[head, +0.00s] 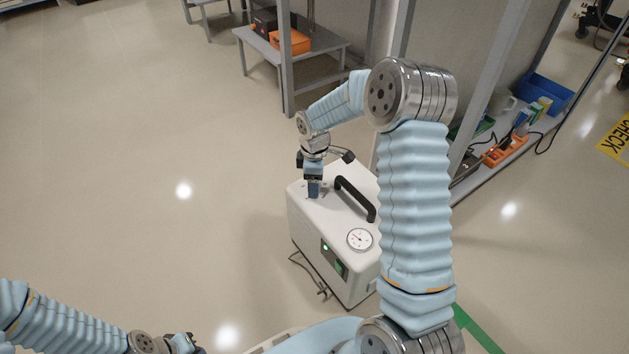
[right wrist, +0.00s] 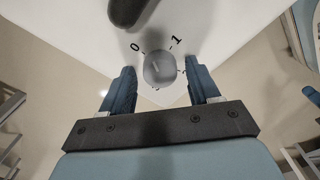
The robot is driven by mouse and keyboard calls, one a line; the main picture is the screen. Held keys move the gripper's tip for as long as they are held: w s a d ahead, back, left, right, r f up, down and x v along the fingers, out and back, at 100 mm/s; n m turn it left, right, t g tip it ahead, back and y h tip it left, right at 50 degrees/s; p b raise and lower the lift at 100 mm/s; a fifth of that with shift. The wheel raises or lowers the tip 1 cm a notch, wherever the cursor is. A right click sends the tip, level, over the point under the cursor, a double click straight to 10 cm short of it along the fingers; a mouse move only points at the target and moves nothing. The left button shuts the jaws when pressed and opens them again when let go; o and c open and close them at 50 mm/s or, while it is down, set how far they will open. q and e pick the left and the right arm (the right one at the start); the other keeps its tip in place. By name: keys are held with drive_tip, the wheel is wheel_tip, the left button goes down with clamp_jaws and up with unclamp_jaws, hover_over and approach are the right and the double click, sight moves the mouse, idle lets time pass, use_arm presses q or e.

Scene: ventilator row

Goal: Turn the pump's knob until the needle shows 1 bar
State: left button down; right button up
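The pump (head: 317,222) is a white box with a black handle (head: 355,199) on top. It stands on the floor in front of me. Its round white gauge (head: 360,239) shows a thin needle, but its reading is too small to tell. The grey knob (right wrist: 160,69) shows in the right wrist view, with the marks 0 and 1 beside it. My right gripper (right wrist: 160,88) is open above the knob, one blue finger on each side and apart from it. In the head view the right gripper (head: 313,190) hides the knob. My left gripper (head: 186,344) is at the bottom left, its fingers unclear.
A grey shelf frame (head: 481,110) stands behind and to the right of the pump, holding a blue bin (head: 545,92) and orange items. A low table (head: 330,47) with an orange box (head: 290,40) stands at the back. A cable (head: 309,273) lies beside the pump. The floor at left is clear.

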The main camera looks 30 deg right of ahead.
drive_tip(key=c, duration=0.9)
drive_tip(key=m, duration=0.4)
drive_tip(key=shift+m, duration=0.3)
drive_tip(key=o, duration=1.1)
drive_tip(key=shift+c, duration=0.2)
wheel_tip(320, 180, up, 14)
drive_tip(key=p, duration=0.2)
drive_tip(key=shift+p, duration=0.3)
drive_tip(key=shift+f, duration=0.1)
